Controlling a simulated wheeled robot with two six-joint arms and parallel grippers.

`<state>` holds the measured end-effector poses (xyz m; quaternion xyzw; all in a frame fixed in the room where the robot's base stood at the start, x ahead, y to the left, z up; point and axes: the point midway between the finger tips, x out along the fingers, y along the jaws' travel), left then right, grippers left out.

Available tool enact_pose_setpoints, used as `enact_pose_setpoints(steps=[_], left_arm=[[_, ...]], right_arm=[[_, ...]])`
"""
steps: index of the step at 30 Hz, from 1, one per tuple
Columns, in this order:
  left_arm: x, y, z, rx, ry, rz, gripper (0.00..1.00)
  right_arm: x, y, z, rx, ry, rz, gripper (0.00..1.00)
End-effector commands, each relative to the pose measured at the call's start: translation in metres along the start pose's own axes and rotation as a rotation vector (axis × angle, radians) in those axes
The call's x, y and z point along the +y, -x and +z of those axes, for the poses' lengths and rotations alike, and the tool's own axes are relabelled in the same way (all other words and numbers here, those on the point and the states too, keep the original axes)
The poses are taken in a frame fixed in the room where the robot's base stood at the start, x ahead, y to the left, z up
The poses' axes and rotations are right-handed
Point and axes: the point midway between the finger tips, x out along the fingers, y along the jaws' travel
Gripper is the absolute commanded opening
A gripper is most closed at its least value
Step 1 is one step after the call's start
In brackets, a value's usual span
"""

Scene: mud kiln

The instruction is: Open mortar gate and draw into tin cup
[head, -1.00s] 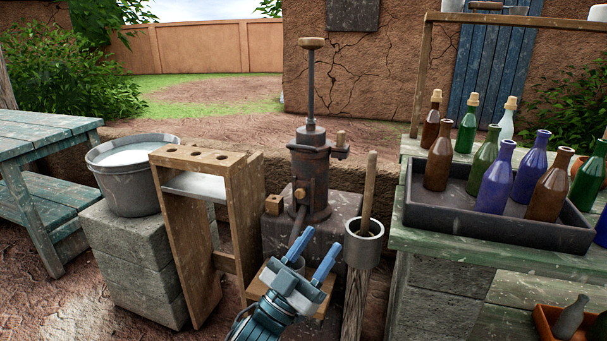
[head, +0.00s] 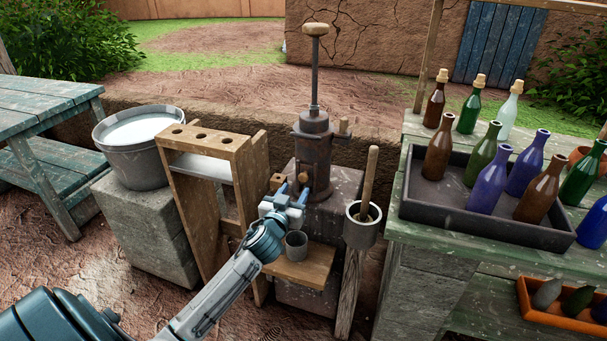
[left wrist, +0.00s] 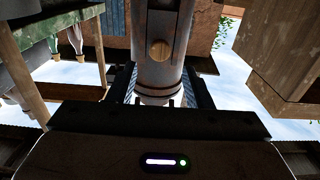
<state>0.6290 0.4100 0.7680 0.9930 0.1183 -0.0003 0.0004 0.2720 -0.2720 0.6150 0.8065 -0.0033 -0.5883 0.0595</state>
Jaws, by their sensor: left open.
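A dark metal pump-like vessel (head: 315,150) with a tall plunger stands on a stone block in the head view. A round brass-coloured knob (head: 304,178) sits low on its front. My left gripper (head: 294,191) is open just in front of the knob, and its hand hides the spout below. In the left wrist view a grey metal cylinder with a round knob (left wrist: 160,50) shows between the open fingers (left wrist: 160,90); I cannot tell whether they touch it. The tin cup (head: 296,246) stands upright on a small wooden shelf (head: 308,268), below the gripper. My right gripper is out of view.
A wooden rack (head: 207,143) stands close left of my gripper, with a bucket (head: 137,150) beyond it. A post with a metal pot (head: 361,226) and a wooden handle stands close right. A bottle tray (head: 480,222) is on the right bench.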

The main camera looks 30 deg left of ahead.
Motion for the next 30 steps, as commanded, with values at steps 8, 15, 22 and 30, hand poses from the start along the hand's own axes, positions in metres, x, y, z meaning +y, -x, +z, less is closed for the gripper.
enact_pose_setpoints(steps=[8,15,22,30], left_arm=[[0.0,-0.054,-0.002,0.001,0.001,0.0,0.46],[0.0,-0.076,-0.001,0.001,0.0,0.001,0.46],[0.0,-0.079,0.0,0.001,-0.001,0.001,0.46],[0.001,-0.078,-0.001,0.001,-0.001,0.001,0.1]], right_arm=[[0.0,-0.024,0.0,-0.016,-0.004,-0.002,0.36],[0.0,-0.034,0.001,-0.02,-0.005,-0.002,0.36],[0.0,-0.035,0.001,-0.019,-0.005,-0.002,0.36],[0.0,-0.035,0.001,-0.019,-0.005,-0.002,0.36]])
